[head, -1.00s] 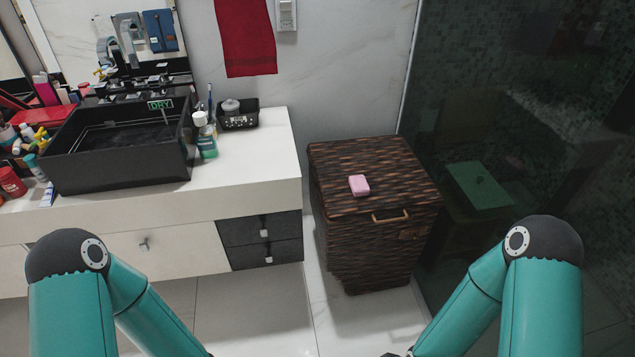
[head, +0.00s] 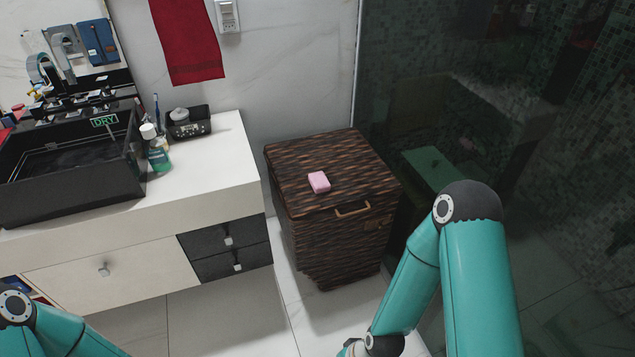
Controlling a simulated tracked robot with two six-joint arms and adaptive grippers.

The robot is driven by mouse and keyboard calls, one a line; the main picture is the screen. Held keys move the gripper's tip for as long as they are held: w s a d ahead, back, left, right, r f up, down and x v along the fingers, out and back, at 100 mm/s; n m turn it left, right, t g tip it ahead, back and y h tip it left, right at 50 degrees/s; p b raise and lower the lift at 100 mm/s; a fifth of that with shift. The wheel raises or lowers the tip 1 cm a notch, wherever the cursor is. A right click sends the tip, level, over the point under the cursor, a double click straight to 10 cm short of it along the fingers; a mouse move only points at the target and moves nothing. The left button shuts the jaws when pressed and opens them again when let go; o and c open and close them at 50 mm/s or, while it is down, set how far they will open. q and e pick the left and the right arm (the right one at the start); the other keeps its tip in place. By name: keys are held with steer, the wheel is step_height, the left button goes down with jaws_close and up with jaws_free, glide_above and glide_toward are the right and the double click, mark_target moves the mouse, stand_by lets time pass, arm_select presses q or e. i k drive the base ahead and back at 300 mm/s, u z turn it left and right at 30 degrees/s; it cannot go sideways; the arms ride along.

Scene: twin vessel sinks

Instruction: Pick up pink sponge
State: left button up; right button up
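The pink sponge (head: 319,182) is a small block lying on the lid of the dark brown wicker basket (head: 350,165), left of the lid's middle. Nothing touches it. My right arm comes in from the lower right, well below and to the right of the sponge, and its gripper is cut off by the bottom edge. My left arm shows only in the lower left corner, and its gripper is out of view.
The white counter (head: 215,165) with a black sink (head: 75,170), a bottle (head: 157,152) and a black tray (head: 188,122) stands left of the basket. A dark glass panel (head: 450,90) stands close on its right. Clear floor (head: 230,315) lies in front.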

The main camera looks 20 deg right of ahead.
mark_target(319, 184)
steer(key=u, duration=0.4)
steer(key=i, duration=1)
steer(key=z, duration=0.25)
